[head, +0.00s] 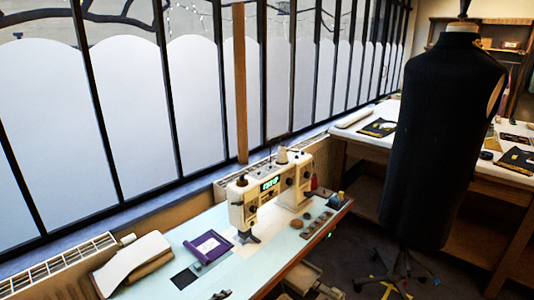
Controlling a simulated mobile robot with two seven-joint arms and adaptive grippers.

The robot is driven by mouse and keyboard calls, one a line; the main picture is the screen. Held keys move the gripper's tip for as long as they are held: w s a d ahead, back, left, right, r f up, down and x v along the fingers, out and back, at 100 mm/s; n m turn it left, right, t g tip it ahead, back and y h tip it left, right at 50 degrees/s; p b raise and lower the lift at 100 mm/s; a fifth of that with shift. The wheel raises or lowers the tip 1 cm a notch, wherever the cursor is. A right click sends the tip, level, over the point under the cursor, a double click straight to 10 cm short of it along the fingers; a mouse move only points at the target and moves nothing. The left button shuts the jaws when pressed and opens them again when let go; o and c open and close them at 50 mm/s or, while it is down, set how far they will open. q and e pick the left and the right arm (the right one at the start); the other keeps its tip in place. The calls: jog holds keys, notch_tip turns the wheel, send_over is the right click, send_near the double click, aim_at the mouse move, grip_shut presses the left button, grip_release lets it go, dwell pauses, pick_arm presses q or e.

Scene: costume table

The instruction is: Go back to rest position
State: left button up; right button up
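Neither of my grippers can be made out in the head view. A pale blue work table (150,284) stands in front of a tall window. A cream sewing machine (242,208) with a lit green display stands on it. A purple item (207,247) with a pale label lies flat on the table to the left of the machine. A small dark square (184,278) lies beside it. A small dark thing at the bottom edge of the view is cut off and I cannot tell what it is.
A black dress form (440,140) on a wheeled stand is at the right. Behind it is a second table (348,137) with dark pouches and cloth. A folded pale fabric bundle (132,262) lies at the left. A radiator (60,272) runs below the window.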

pick_arm(q)
jog(key=s+a+f+n+y, duration=0.1)
jog(key=s+a+f+n, duration=0.2)
jog(key=s, duration=0.8)
jog(key=s+a+f+n+g+y, duration=0.1)
jog(key=s+a+f+n+y, duration=0.1)
jog(key=s+f, duration=0.5)
jog(key=s+a+f+n+y, duration=0.1)
jog(key=s+a+f+n, duration=0.2)
jog(key=s, duration=1.1)
notch_tip(320, 180, down, 2)
jog(key=shift+s+a+n+g+y, duration=0.3)
jog(key=shift+a+n+y, duration=0.1)
jog(key=shift+n, duration=0.6)
